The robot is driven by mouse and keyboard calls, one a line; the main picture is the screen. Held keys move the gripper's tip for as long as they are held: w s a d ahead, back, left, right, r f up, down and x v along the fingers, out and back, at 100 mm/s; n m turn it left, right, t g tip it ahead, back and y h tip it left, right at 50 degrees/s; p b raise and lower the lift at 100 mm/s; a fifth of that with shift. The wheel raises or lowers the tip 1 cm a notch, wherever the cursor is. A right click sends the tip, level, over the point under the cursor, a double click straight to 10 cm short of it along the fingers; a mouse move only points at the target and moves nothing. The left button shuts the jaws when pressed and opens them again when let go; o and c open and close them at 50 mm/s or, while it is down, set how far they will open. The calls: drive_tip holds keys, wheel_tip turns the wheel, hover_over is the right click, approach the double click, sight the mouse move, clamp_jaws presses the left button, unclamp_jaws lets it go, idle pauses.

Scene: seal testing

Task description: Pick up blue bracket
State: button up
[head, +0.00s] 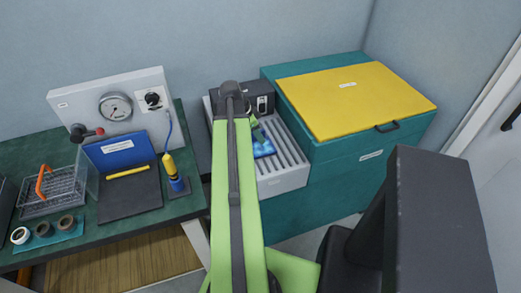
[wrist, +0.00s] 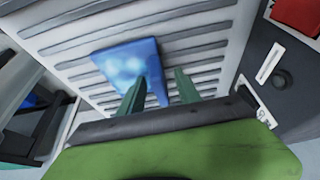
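The blue bracket (wrist: 125,62) lies on a pale slatted bed in the wrist view. It also shows in the head view (head: 263,148), just right of my arm and partly covered. My gripper (wrist: 161,82) has two green fingers with a clear gap between them. The left finger overlaps the bracket's near edge in the picture. The right finger is to the right of the bracket, over the slats. Part of the bracket's right side shows between the fingers. I cannot tell whether either finger touches it. In the head view my arm hides most of the gripper.
The slatted bed (head: 284,182) stands between a green bench (head: 185,208) and a teal chest with a yellow lid (head: 350,98). A dark control box (head: 258,98) is behind the bed. The bench holds a gauge panel (head: 85,97), a wire basket (head: 65,195) and tape rolls.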

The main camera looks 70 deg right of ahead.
drive_tip(key=shift+r, duration=0.1)
drive_tip(key=shift+c, duration=0.4)
clamp_jaws()
idle(0.8)
